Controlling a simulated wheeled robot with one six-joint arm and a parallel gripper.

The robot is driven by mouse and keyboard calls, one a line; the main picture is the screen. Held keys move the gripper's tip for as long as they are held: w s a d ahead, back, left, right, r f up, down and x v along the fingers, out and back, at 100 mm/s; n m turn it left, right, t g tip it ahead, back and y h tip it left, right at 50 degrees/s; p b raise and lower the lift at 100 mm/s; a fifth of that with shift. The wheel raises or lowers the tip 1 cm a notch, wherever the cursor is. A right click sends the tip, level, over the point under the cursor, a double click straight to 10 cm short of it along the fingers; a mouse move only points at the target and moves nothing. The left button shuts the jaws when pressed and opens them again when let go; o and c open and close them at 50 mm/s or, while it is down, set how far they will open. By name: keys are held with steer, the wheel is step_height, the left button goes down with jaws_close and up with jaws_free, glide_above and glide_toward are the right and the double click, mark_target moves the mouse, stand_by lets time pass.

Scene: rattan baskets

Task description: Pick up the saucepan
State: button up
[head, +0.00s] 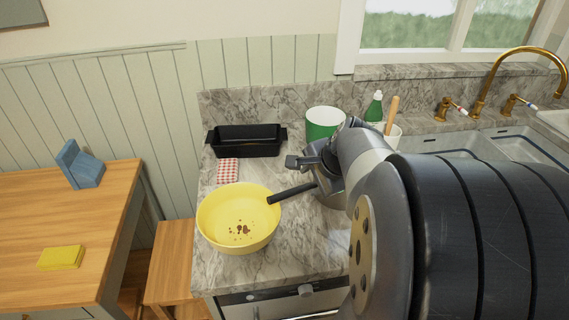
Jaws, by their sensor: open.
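The saucepan (328,191) stands on the marble counter, a grey metal pan largely hidden behind my arm. Its black handle (290,194) sticks out to the left, and its tip overlaps the rim of a yellow bowl in the picture. My gripper (296,162) is open, in the head view just above and behind the handle, over the pan's left side. It appears apart from the handle, though my arm hides part of the gripper and the gap is hard to judge.
The yellow bowl (212,213) with brown bits stands at the counter's front left. Behind are a red checked cloth (228,170), a black baking dish (247,146), a green and white pot (324,122) and a green bottle (375,107). The sink (425,143) lies right.

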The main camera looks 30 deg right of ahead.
mark_target(301, 188)
steer(key=shift+d+x, duration=0.15)
steer(key=shift+x, duration=2.55)
steer(key=shift+d+x, duration=0.2)
steer(key=shift+x, duration=2.55)
jaws_close()
steer(key=shift+r, duration=0.1)
